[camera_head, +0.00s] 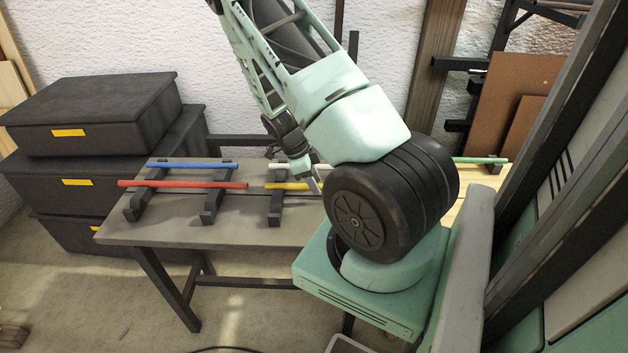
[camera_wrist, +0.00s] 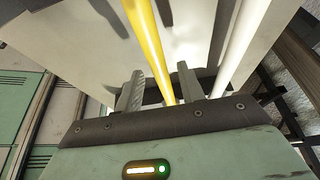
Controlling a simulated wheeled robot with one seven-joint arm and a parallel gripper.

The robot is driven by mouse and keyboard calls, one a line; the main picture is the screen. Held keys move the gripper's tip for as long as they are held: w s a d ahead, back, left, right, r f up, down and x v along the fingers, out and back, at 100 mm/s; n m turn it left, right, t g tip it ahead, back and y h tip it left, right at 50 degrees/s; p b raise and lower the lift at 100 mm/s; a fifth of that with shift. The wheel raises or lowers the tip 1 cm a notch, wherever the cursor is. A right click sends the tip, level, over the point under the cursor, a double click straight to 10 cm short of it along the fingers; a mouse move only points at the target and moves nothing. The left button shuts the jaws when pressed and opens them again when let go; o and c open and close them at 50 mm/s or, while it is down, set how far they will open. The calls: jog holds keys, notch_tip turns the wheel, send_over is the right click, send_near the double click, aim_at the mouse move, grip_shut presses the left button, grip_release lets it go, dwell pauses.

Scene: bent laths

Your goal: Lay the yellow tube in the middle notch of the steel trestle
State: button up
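The yellow tube (camera_head: 285,186) lies near the front of a dark notched support (camera_head: 275,208) on the table; my arm hides its right part. In the wrist view the yellow tube (camera_wrist: 148,40) runs down into the gap between my fingers, apparently touching neither. My gripper (camera_wrist: 160,86) is open; in the head view its tip (camera_head: 314,184) is at the yellow tube, partly hidden by my arm. I cannot tell whether the fingers are around the tube or just above it. I cannot tell which dark support is the steel trestle, and its middle notch is not clear.
A white tube (camera_head: 282,166) lies behind the yellow one, and beside my right finger in the wrist view (camera_wrist: 243,40). A red tube (camera_head: 185,184) and blue tube (camera_head: 190,165) lie on left supports. A green tube (camera_head: 480,160) is at right. Black boxes (camera_head: 95,115) stand left.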

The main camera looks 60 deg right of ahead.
jog(key=v, duration=1.2)
jog(key=shift+b, duration=0.3)
jog(key=w+a+r+n+t+y, duration=0.1)
jog(key=a+r+n, duration=0.2)
jog(key=a+n, duration=0.85)
jog(key=w+a+r+n+t+y, duration=0.15)
jog(key=a+r+n, duration=0.4)
jog(key=a, duration=1.05)
jog(key=s+a+r+n, duration=0.2)
jog(key=s+a+n, duration=0.5)
jog(key=n, duration=0.3)
jog(key=s+a+r+n+t, duration=0.1)
jog(key=s+a+n, duration=0.7)
jog(key=n, duration=0.3)
jog(key=shift+a+r, duration=0.4)
jog(key=shift+a, duration=0.45)
jog(key=shift+t, duration=0.25)
jog(key=shift+r, duration=0.2)
